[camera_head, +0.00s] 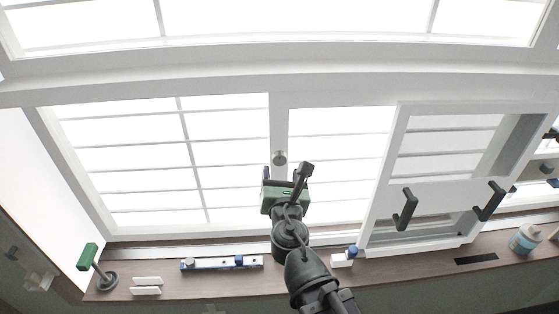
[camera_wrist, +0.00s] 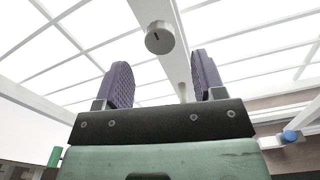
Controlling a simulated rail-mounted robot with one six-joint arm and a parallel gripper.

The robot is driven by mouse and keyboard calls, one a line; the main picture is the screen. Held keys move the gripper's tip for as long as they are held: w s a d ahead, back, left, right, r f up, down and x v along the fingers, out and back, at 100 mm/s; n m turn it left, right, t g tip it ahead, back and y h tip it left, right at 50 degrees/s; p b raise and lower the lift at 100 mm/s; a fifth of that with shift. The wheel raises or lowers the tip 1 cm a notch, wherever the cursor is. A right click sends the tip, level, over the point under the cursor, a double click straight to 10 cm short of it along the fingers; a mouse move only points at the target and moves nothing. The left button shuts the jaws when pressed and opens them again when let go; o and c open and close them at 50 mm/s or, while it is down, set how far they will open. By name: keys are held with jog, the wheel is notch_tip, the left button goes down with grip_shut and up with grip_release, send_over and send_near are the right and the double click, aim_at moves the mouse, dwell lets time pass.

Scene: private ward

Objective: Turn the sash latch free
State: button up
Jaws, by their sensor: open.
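A round silver knob (camera_head: 280,157), which looks like the sash latch, sits on the white upright between two window panes. The wrist view shows the knob (camera_wrist: 159,38) face on, with a short dark slanted mark on it. My gripper (camera_head: 284,172) is just below the knob in the head view, with its green body beneath. In the wrist view my gripper (camera_wrist: 162,80) has its two dark ribbed fingers spread wide. The knob appears beyond the fingertips, centred between them, and nothing is held. I cannot tell the exact distance to the knob.
A white sash panel (camera_head: 447,108) with two black handles (camera_head: 405,209) is at the right. The brown sill (camera_head: 225,283) holds a blue-and-white level-like bar (camera_head: 220,263), white blocks (camera_head: 146,286), a green-topped stand (camera_head: 88,257) and a bottle (camera_head: 525,239).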

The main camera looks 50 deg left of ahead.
aim_at(279, 162)
jog(key=x, duration=0.5)
jog(key=shift+w+a, duration=0.25)
jog(key=shift+a, duration=0.05)
jog(key=c, duration=0.9)
jog(key=m, duration=0.4)
jog(key=shift+s+m, duration=0.1)
jog(key=shift+m, duration=0.2)
jog(key=m, duration=0.4)
jog(key=shift+m, duration=0.3)
jog(key=m, duration=0.4)
jog(key=shift+r+m, duration=0.1)
jog(key=shift+m, duration=2.3)
